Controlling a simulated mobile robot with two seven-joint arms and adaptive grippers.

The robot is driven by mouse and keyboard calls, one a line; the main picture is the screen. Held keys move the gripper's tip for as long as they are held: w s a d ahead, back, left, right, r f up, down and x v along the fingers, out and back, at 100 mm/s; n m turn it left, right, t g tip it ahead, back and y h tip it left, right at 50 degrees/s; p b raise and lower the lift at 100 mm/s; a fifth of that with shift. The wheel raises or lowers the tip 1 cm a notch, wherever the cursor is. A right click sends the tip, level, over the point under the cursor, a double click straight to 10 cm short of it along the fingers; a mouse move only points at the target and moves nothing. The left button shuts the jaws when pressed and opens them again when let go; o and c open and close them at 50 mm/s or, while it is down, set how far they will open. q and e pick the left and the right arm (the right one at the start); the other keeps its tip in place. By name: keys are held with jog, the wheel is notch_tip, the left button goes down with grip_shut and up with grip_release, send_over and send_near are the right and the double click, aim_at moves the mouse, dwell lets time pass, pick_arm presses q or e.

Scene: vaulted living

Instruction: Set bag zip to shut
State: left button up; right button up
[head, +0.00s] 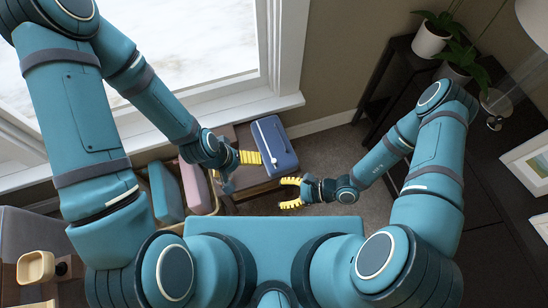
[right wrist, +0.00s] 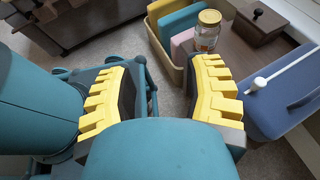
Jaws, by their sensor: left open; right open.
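The blue bag (head: 280,140) sits on a brown table, with a pale zip line along its top. In the right wrist view the bag (right wrist: 278,103) is at the right, and a white zip pull (right wrist: 257,83) shows at the near end of the line. My left gripper (head: 258,158) has its yellow fingers right beside the bag's left side; I cannot tell whether they touch it. My right gripper (head: 284,193) is open and empty, below the bag in the head view. Its spread yellow fingers (right wrist: 155,95) also show in the right wrist view.
A basket (right wrist: 172,68) with pink and teal things stands left of the bag. A jar with a yellow lid (right wrist: 206,35) and a wooden box (right wrist: 258,20) are near it. A dark shelf with plants (head: 430,40) stands at the right. Carpet (head: 335,150) lies clear between.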

jog(key=w+d+f+m+t, duration=0.2)
jog(key=w+f+m+t, duration=0.2)
jog(key=w+m+t, duration=0.15)
jog(key=m+t+h+b, duration=0.2)
jog(key=m+t+h, duration=0.1)
jog(key=t+h, duration=0.1)
send_near(275, 161)
jog(key=x, duration=0.9)
jog(key=shift+x, duration=0.8)
jog(key=shift+s, duration=0.1)
grip_shut()
